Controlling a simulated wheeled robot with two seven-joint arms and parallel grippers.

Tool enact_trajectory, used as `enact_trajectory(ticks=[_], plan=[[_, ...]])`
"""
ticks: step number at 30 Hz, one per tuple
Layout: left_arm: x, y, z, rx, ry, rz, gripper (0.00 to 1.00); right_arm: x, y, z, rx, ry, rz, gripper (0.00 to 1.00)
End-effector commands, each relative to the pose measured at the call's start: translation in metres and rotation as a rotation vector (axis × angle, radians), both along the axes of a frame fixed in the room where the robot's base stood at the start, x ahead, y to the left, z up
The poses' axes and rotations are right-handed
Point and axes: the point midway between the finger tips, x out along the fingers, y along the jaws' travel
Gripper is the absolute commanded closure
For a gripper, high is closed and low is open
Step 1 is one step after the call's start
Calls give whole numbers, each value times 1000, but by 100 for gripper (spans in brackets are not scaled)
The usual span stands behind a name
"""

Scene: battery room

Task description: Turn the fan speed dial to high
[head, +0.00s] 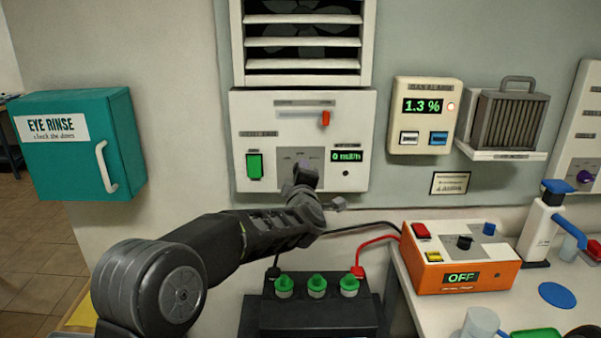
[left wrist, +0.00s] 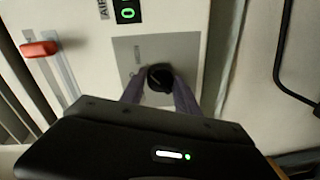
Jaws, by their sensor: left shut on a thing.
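The fan control panel (head: 225,0) is on the wall below the louvred vent; its white face (head: 350,185) carries a grey dial plate (head: 285,155). The fan speed dial (left wrist: 160,76) is a round black knob on that plate in the left wrist view; in the head view my gripper hides it. My left gripper (head: 306,172) reaches up to the plate. Its two fingers stand on either side of the dial and are shut on it. The dial's pointer and marks are too small to read. My right gripper is not in view.
The panel also has a red slider (head: 325,118), a green switch (head: 254,166) and a display reading 0 (head: 346,156). A gas alarm (head: 425,115) reads 1.3 %. Below are a battery with green caps (head: 317,285) and an orange charger (head: 465,275) reading OFF.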

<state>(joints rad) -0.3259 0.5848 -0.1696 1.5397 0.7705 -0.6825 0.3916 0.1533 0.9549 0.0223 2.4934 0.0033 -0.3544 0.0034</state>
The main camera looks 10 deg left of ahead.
Motion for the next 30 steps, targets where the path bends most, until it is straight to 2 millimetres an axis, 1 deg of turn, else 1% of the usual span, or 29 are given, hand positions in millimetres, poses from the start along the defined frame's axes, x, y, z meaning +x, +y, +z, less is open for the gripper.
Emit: enact_trajectory(ticks=[12,13,20,27,30], plan=[[0,-1,1,14,1,-2,100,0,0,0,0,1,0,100],[0,-1,1,13,1,-2,61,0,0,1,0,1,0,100],[0,0,1,12,1,-1,42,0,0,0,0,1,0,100],[0,0,0,11,2,0,42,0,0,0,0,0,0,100],[-3,-1,0,11,2,0,42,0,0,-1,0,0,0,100]])
